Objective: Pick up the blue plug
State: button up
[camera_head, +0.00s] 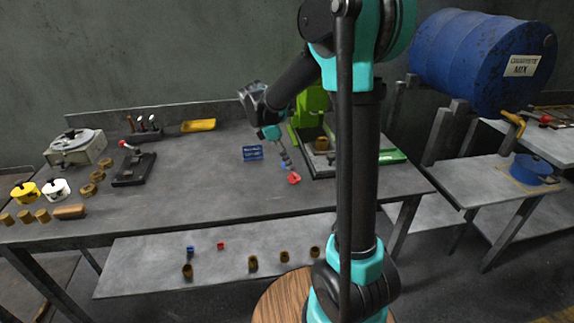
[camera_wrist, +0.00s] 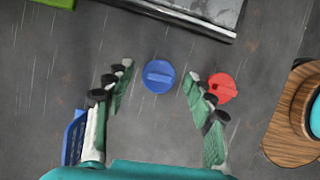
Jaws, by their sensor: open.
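The blue plug (camera_wrist: 158,76) is a round blue disc with a raised bar across its top. It lies on the grey table in the wrist view, between and slightly beyond my spread fingers, with a gap on both sides. My gripper (camera_wrist: 158,81) is open and empty; in the head view my gripper (camera_head: 286,163) points down close over the table. A red plug (camera_wrist: 222,87) lies just right of the right finger, and also shows in the head view (camera_head: 294,178).
A green press (camera_head: 309,103) stands behind to the right.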

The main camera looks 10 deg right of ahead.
jog(key=shift+x, duration=0.85)
jog(key=c, duration=0.7)
jog(key=shift+r, duration=0.15)
